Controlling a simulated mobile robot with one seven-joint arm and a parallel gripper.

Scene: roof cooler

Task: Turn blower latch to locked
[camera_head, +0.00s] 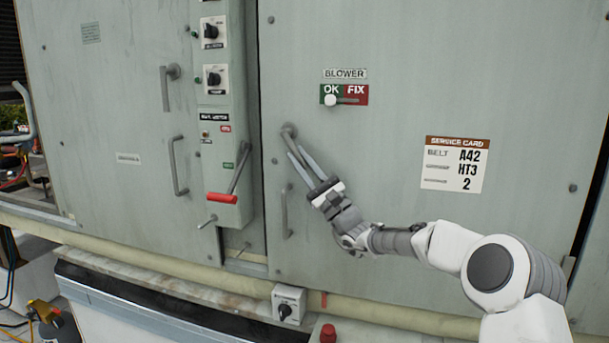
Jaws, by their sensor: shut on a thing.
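The blower latch (289,130) is a grey metal handle near the left edge of the right-hand cabinet door, below the BLOWER label (345,73). Its round pivot end shows at the top. Much of its lever is hidden by my gripper, so I cannot tell its exact angle. My gripper (298,155) comes from the lower right, its two long fingers pointing up and left just below the pivot. The fingers are shut on the latch lever with a narrow gap between them.
A fixed door handle (285,212) is just below my gripper. Left of the door seam are a red-gripped lever (223,198) and another door latch (167,85). A white knob (330,100) sits at OK on the OK/FIX plate. A service card (454,164) is at right.

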